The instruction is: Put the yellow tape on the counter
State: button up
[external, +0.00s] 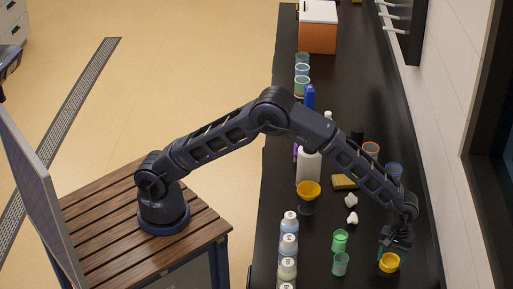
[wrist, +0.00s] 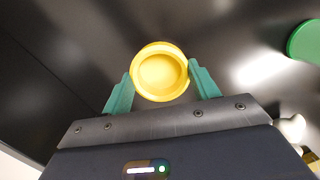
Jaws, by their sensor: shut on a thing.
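The yellow tape (external: 389,263) is a round yellow ring at the right front of the black counter (external: 345,90). In the wrist view the yellow tape (wrist: 160,73) sits between the two green fingers of my gripper (wrist: 161,80), one finger at each side. My gripper (external: 391,252) is shut on the tape, low over the counter. I cannot tell whether the tape touches the counter. The arm hides part of the counter behind it.
Green cups (external: 340,242) stand left of my gripper. White-capped bottles (external: 289,222) line the counter's left edge. A yellow funnel-like cup (external: 308,190), a yellow sponge (external: 345,182) and small white pieces (external: 351,201) lie farther back. The wall is at the right.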

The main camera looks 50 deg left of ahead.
jog(key=o, duration=1)
jog(key=shift+c, duration=0.2)
